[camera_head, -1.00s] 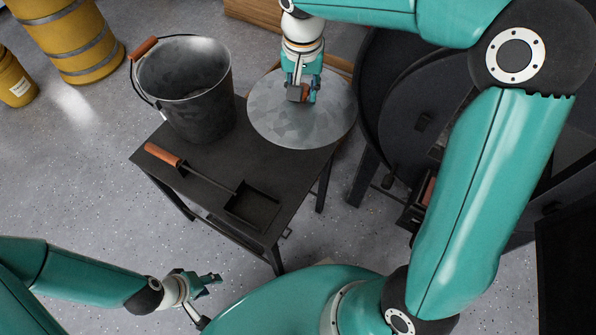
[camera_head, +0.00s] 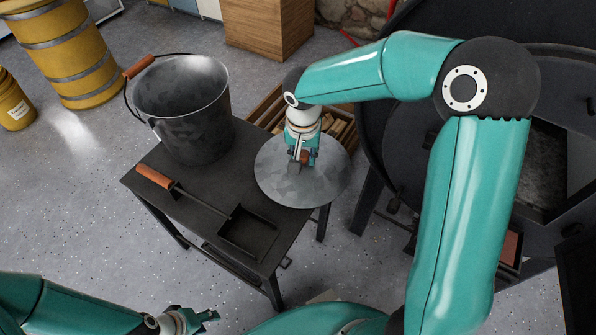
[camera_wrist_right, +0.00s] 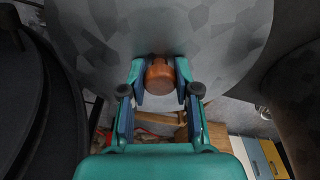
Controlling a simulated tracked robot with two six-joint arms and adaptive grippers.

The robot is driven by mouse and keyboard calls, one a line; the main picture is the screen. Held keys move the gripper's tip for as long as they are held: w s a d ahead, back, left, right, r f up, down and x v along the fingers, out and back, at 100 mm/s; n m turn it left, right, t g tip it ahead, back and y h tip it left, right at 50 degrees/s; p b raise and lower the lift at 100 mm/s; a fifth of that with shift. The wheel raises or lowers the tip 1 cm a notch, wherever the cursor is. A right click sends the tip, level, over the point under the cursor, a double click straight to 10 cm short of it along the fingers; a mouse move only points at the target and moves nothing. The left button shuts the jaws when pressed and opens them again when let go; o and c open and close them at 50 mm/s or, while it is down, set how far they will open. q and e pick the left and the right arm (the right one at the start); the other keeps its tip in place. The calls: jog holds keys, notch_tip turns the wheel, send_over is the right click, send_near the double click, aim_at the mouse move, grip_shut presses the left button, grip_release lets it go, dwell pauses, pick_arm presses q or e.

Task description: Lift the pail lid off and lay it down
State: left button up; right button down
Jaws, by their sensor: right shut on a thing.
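The round grey metal lid (camera_head: 275,178) is at the right end of the dark table (camera_head: 210,190), partly past its edge. I cannot tell if it touches the table top. My right gripper (camera_head: 304,157) is above the lid, shut on its wooden knob; the right wrist view shows the knob (camera_wrist_right: 160,76) between the fingers under the lid's broad disc (camera_wrist_right: 225,40). The dark metal pail (camera_head: 185,115) stands uncovered at the table's back left, its wire handle with wooden grip to the left. My left gripper (camera_head: 205,317) is low at the front, away from the table; its opening is unclear.
A shovel (camera_head: 240,230) with a wooden handle lies along the table's front. A wooden crate (camera_head: 265,105) with firewood is behind the table. The black barrel stove (camera_head: 395,150) stands close on the right. Yellow barrels (camera_head: 68,55) stand back left.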

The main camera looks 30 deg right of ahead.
aim_at(303, 168)
notch_tip(303, 168, down, 5)
jog(key=shift+f+b, duration=0.2)
jog(key=shift+b, duration=0.45)
jog(key=shift+f, duration=0.15)
jog(key=c, duration=0.8)
grip_release()
jog(key=shift+c, duration=0.2)
